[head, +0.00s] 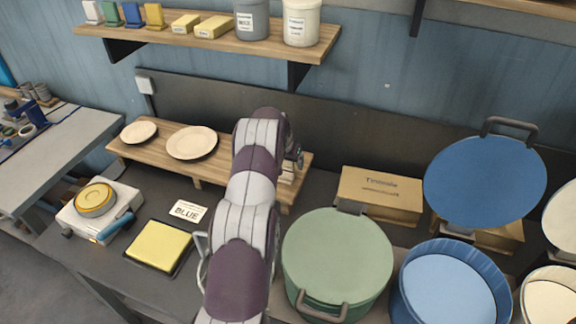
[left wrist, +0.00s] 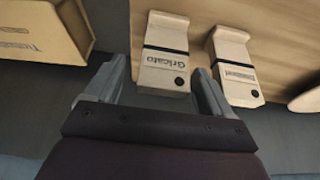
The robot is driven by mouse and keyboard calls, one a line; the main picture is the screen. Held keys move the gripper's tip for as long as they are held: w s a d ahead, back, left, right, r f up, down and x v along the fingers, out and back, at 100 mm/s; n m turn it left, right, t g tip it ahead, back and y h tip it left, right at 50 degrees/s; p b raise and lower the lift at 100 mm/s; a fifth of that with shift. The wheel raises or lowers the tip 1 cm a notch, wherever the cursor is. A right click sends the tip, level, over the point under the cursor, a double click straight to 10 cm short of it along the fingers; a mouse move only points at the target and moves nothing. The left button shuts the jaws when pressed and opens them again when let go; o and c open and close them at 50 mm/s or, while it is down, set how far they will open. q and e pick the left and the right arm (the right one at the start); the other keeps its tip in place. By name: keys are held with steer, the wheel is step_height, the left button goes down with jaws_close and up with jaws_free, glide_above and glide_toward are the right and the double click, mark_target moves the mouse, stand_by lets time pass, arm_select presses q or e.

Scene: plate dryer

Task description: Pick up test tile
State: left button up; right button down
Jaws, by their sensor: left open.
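In the left wrist view, a cream test tile (left wrist: 164,62) with a dark band and a label like "Gricato" lies on the wooden rack (left wrist: 110,15). A second, similar tile (left wrist: 233,65) lies to its right. My left gripper (left wrist: 160,72) is open, with one finger on each side of the first tile; I cannot tell whether they touch it. In the head view my arm covers much of the rack (head: 125,152), and the gripper (head: 296,160) shows only partly at its right end. A bit of a pale tile (head: 287,173) shows there. My right gripper is not in view.
Two plates (head: 192,143) (head: 139,132) rest on the rack's left part. A cardboard box (head: 380,194) stands right of the rack. A green lidded pot (head: 337,255) and a blue open pot (head: 450,285) stand in front. A yellow pad (head: 159,246) lies left of my arm.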

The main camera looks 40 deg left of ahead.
arm_select(q)
steer(key=shift+w+a+f, duration=0.1)
steer(key=shift+a+f, duration=0.1)
steer(key=shift+f, duration=0.55)
steer(key=shift+w+a+f, duration=0.1)
steer(key=shift+w+f, duration=0.05)
steer(key=shift+f, duration=0.1)
steer(key=shift+w, duration=0.1)
steer(key=c, duration=0.7)
steer(key=shift+r, duration=0.1)
steer(key=c, duration=0.4)
